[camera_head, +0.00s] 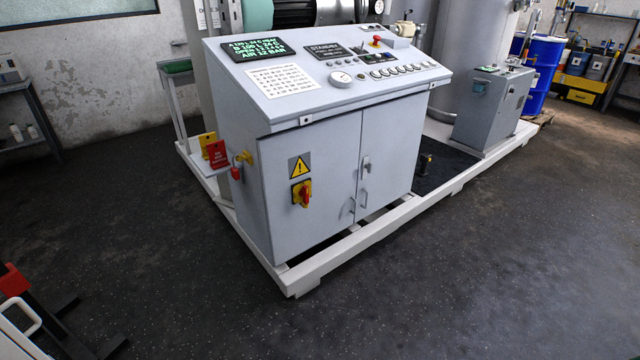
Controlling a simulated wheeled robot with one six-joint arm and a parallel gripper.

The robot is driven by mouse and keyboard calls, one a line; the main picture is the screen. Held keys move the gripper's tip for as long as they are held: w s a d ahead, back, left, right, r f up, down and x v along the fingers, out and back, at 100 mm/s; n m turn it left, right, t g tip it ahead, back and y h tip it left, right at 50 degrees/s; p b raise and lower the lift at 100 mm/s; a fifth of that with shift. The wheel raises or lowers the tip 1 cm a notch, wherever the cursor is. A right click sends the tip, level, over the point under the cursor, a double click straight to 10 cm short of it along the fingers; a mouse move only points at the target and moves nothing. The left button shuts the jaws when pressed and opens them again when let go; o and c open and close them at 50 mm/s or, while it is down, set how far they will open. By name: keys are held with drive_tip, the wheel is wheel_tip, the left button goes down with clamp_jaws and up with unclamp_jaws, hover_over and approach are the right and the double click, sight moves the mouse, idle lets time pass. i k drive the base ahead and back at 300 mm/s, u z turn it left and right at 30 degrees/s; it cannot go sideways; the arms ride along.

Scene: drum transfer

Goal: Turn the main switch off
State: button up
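The main switch (302,193) is a red rotary handle on a yellow plate. It sits on the left door of a grey control cabinet (310,225), below a yellow warning triangle (299,167). The red handle looks roughly upright with a slight tilt; I cannot read its position markings. My gripper is not in this view.
The cabinet stands on a white frame (345,253) that sticks out at floor level. A red and black object (20,290) is at the lower left. The dark floor (440,290) in front is clear.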

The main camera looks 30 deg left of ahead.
sight(303, 193)
drive_tip(key=u, duration=0.65)
drive_tip(key=i, duration=2.15)
drive_tip(key=u, duration=0.35)
